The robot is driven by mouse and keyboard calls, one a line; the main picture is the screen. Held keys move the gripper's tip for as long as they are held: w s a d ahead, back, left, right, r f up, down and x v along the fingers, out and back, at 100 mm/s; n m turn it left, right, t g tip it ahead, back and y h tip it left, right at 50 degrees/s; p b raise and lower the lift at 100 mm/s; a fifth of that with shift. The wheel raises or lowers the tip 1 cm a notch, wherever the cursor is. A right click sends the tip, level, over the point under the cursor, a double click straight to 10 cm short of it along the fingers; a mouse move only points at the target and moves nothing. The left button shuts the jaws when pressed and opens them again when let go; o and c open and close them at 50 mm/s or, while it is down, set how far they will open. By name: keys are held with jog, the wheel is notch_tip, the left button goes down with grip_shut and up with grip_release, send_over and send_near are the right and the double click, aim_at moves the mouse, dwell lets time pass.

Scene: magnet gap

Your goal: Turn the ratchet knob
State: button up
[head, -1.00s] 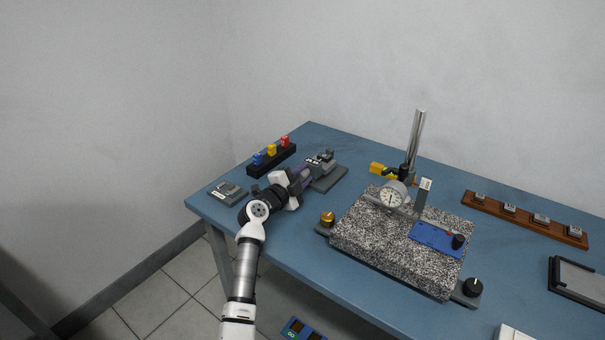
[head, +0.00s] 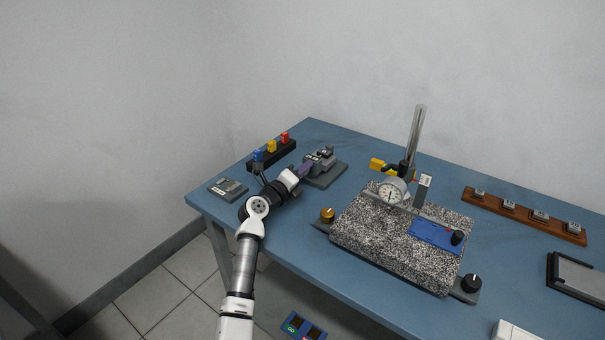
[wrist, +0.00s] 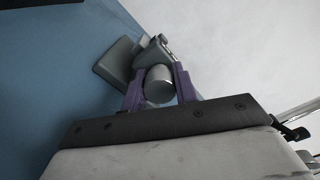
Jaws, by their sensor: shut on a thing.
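In the head view this device (head: 325,167) stands on a dark grey base at the back left of the blue table. My gripper (head: 306,170) reaches its near left end there, and its fingers hide the knob.
A black rack (head: 265,161) with blue, yellow and red pieces stands behind my wrist. A small grey block (head: 228,189) lies at the table's left corner. A speckled granite plate (head: 385,245) with a dial gauge (head: 391,193) stands to the right.

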jog(key=m+b, duration=0.1)
jog(key=m, duration=0.1)
jog(key=m+b, duration=0.1)
jog(key=m, duration=0.1)
jog(key=shift+f+m, duration=0.2)
jog(key=shift+m, duration=0.1)
jog(key=m+b, duration=0.3)
jog(key=m, duration=0.1)
jog(key=shift+r+m, duration=0.1)
jog(key=shift+m, duration=0.2)
jog(key=o, duration=1)
jog(key=b+v, duration=0.2)
jog(key=v, duration=1.1)
jog(key=shift+b, duration=0.35)
jog(key=shift+s+a, duration=0.25)
jog(key=shift+s, duration=0.1)
